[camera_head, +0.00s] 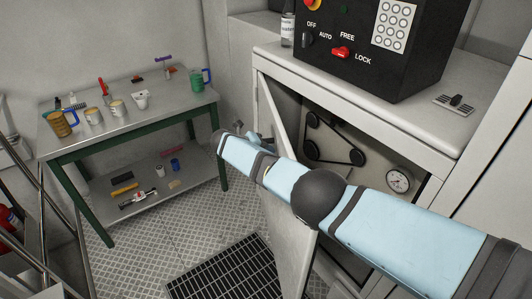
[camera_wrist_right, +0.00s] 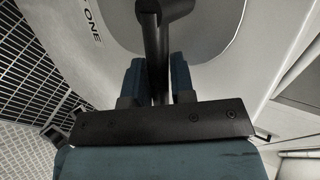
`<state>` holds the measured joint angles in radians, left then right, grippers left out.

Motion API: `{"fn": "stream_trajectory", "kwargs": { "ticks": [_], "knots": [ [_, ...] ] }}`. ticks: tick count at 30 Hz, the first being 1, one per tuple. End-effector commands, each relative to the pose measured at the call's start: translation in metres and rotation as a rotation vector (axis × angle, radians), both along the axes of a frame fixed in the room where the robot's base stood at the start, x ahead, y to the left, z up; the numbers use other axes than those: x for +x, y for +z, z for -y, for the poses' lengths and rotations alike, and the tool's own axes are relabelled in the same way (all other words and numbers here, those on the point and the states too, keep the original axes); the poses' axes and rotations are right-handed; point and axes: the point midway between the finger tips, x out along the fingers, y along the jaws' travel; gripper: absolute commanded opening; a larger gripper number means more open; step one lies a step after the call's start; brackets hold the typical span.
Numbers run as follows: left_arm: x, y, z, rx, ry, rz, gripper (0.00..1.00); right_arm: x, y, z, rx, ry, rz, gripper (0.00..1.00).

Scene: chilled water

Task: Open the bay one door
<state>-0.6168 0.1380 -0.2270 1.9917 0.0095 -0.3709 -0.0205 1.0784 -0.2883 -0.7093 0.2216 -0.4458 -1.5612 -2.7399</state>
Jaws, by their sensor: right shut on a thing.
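The bay one door (camera_head: 287,235) is a pale panel on the front of the white cabinet. It stands part-way open, and the bay's inside shows beyond it. In the right wrist view the door's face (camera_wrist_right: 222,45) carries the word "ONE". My right gripper (camera_wrist_right: 157,85) is shut on the dark bar handle (camera_wrist_right: 152,30), with one finger on each side. In the head view my right arm crosses in front of the bay from the right, and its gripper and the handle are mostly hidden there. My left gripper is in neither view.
Inside the bay are a belt on pulleys (camera_head: 332,140) and a round gauge (camera_head: 399,180). A black control box (camera_head: 370,75) stands on the cabinet. A workbench (camera_head: 180,112) with mugs and tools is at the left. A dark floor grate (camera_head: 225,273) lies below the door.

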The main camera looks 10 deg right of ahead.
Motion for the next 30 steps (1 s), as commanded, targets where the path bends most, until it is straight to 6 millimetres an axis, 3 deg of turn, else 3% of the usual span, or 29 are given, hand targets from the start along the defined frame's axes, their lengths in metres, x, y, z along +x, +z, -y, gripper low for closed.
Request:
{"fn": "stream_trajectory", "kwargs": {
  "ticks": [10, 11, 13, 23, 30],
  "knots": [
    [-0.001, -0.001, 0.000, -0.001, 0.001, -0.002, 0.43, -0.002, -0.003, -0.001, 0.001, 0.003, -0.007, 0.00],
    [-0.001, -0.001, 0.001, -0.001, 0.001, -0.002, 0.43, -0.002, -0.003, -0.001, 0.001, 0.003, -0.007, 0.27],
    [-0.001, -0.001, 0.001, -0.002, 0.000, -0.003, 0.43, -0.002, -0.003, -0.001, 0.002, 0.003, -0.006, 0.43],
    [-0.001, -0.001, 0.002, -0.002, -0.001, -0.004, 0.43, -0.001, 0.001, -0.003, 0.001, 0.001, -0.002, 0.43],
    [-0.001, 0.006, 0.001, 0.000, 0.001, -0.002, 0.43, -0.009, 0.022, -0.033, 0.002, 0.004, 0.000, 0.43]
  ]
}}
